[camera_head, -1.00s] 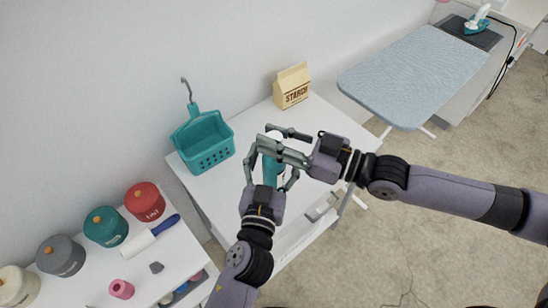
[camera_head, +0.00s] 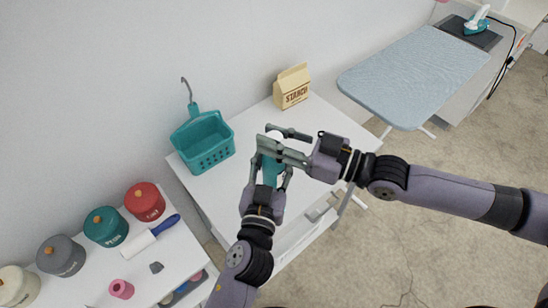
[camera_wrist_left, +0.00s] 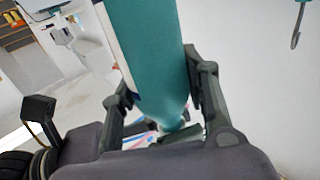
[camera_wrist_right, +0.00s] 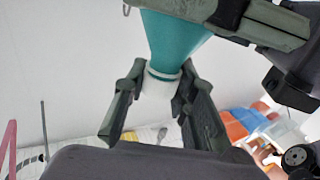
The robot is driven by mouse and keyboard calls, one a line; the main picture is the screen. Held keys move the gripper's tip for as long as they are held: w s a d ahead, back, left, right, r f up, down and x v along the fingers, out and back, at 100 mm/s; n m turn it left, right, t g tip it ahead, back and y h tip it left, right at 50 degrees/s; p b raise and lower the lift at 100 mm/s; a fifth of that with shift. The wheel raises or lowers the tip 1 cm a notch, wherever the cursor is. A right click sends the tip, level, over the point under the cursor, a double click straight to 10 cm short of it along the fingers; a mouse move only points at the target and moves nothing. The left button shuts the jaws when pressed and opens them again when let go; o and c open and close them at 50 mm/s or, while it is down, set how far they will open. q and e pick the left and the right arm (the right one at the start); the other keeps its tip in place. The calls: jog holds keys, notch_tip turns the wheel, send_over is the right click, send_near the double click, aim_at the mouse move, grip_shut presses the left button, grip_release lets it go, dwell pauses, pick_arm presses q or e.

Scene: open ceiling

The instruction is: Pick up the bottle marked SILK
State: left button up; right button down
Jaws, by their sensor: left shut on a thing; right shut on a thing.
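A teal bottle (camera_head: 270,174) is held upright above the white table, between my two grippers. My left gripper (camera_head: 271,181) is shut on its lower body from below; the left wrist view shows the teal body (camera_wrist_left: 152,50) between the fingers. My right gripper (camera_head: 264,140) is shut on its top end; the right wrist view shows the teal shoulder (camera_wrist_right: 175,40) and white cap (camera_wrist_right: 156,84) between the fingers. No label text is readable, so the SILK marking cannot be confirmed.
A teal basket (camera_head: 204,143) and a starch carton (camera_head: 291,87) stand at the table's back. Several lidded jars, such as a red one (camera_head: 145,202), and a lint roller (camera_head: 150,236) are on the left table. An ironing board (camera_head: 414,76) is at the right.

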jog(key=c, duration=1.2)
grip_release()
jog(key=shift+c, duration=0.2)
